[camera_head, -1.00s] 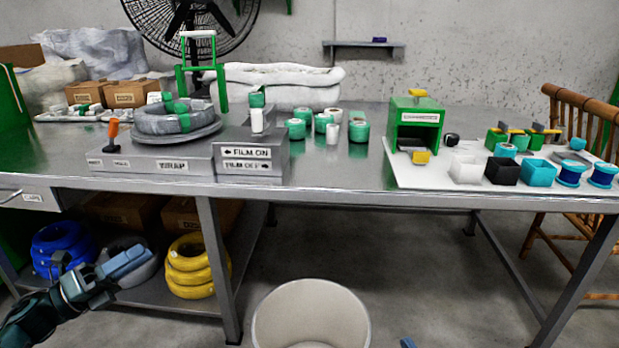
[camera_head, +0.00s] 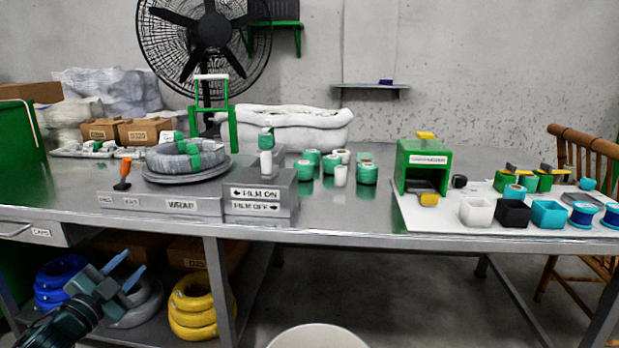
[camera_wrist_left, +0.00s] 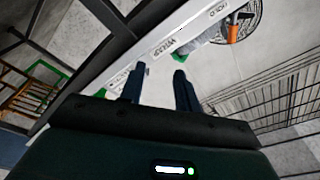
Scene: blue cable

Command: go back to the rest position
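My left gripper (camera_head: 126,271) is in the lower left of the head view, in front of the table and near the lower shelf. Its two blue fingers are apart with nothing between them. In the left wrist view the gripper (camera_wrist_left: 160,88) also shows its two fingers spread and empty. My right gripper is in neither view now. A grey cable coil (camera_head: 186,158) with green tape lies on the round plate of the wrapping machine (camera_head: 180,205).
The metal table (camera_head: 340,215) spans the view. Blue coils (camera_head: 60,280) and yellow coils (camera_head: 198,308) lie on the lower shelf. A pale round stool or bin (camera_head: 318,338) stands at the bottom. A wooden chair (camera_head: 585,150) is at the right.

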